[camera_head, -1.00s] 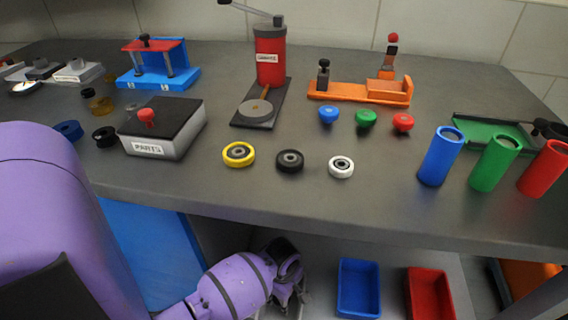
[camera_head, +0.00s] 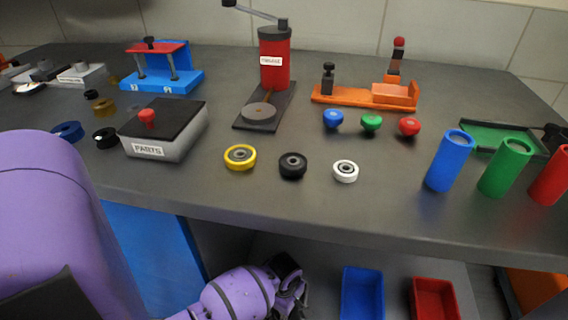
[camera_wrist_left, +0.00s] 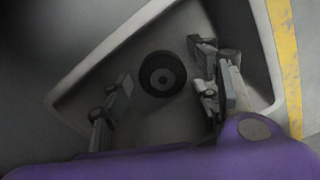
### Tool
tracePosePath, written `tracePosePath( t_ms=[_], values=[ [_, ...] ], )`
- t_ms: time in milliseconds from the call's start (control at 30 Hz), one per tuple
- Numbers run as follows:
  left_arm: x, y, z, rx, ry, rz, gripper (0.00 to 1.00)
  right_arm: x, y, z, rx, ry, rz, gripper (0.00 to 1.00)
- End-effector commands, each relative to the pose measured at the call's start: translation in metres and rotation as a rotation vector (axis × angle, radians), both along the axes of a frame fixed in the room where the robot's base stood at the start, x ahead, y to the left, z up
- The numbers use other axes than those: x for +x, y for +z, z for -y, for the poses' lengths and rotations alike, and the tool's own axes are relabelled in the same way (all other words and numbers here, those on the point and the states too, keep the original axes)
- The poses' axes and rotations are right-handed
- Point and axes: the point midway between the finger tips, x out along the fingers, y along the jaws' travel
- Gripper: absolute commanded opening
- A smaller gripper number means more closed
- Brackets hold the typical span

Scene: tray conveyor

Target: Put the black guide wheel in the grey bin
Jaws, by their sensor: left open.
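In the left wrist view a black wheel (camera_wrist_left: 162,74) with a dark grey hub lies inside a grey bin (camera_wrist_left: 95,75). My left gripper (camera_wrist_left: 162,66) is above this bin, its fingers spread apart with the wheel showing between them; I see no finger touching it. In the head view my left gripper (camera_head: 291,287) is low, below the table's front edge, and the grey bin is hidden there. Another black wheel (camera_head: 292,165) lies on the table between a yellow wheel (camera_head: 240,157) and a white wheel (camera_head: 345,171). My right gripper is not in view.
A blue bin (camera_head: 362,294) and a red bin (camera_head: 434,298) stand low, to the right of my left gripper. The table's front edge (camera_head: 330,222) overhangs this area. A yellow stripe (camera_wrist_left: 288,60) runs beside the grey bin. A parts box (camera_head: 163,130) stands on the table.

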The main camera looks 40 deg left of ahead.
Motion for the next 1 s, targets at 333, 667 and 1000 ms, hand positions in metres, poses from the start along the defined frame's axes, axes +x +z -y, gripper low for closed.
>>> tracePosePath(
  t_ms=[333,667,1000],
  values=[
    [0.002,0.033,0.000,0.000,-0.001,0.005,0.56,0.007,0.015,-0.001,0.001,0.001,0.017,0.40],
    [0.001,0.101,0.001,-0.001,0.001,0.004,0.56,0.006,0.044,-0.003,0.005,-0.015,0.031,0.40],
    [0.000,0.123,0.000,0.000,0.000,0.000,0.56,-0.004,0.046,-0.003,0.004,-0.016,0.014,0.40]
  ],
)
